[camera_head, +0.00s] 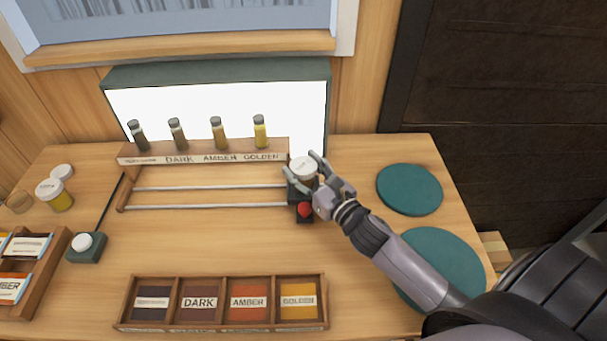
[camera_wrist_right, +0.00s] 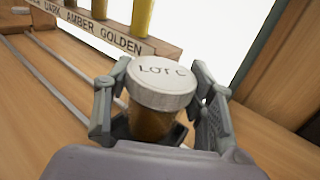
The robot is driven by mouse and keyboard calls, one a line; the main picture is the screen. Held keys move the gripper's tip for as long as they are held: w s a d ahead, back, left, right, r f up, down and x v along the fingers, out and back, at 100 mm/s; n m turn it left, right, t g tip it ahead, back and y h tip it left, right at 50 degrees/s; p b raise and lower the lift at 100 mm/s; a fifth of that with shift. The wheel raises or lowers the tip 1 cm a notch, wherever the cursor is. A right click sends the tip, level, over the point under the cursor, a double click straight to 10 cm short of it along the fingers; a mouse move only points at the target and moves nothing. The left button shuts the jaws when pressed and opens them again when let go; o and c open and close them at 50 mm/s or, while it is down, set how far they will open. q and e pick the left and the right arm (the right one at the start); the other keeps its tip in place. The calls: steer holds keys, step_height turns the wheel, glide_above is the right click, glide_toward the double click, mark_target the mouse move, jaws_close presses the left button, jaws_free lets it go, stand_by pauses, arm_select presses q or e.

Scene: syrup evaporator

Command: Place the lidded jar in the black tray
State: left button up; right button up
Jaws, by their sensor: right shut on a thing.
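The lidded jar has a white lid (camera_head: 304,167) and a brown body. In the right wrist view the lid (camera_wrist_right: 160,82) reads "LOT C" and the brown body (camera_wrist_right: 150,122) is upright between the fingers. My right gripper (camera_head: 317,178) is shut around the jar, at the right end of the two rails. A small black piece, perhaps the black tray (camera_head: 293,193), shows beside and below the jar, partly hidden by the gripper. I cannot tell whether the jar touches it. My left gripper is not in view.
A red button on a black block (camera_head: 304,211) is just in front of the gripper. A wooden rack with sample bottles (camera_head: 205,152) stands behind the rails. A four-colour box (camera_head: 220,328) is at the front. Green discs (camera_head: 409,189) lie right. Other jars (camera_head: 55,195) stand left.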

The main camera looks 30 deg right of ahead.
steer(key=shift+f, duration=1.15)
steer(key=o, duration=1.3)
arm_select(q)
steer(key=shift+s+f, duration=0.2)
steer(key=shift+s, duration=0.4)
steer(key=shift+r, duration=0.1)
arm_select(e)
steer(key=shift+r, duration=0.15)
steer(key=s+b, duration=0.1)
steer(key=s, duration=0.2)
steer(key=s+d+b, duration=0.1)
steer(key=s, duration=0.3)
steer(key=s+b, duration=0.1)
steer(key=s, duration=0.2)
steer(key=shift+s+d, duration=0.25)
steer(key=shift+s, duration=0.15)
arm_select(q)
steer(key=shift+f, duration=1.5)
arm_select(e)
steer(key=shift+s+d, duration=0.1)
steer(key=shift+s, duration=0.5)
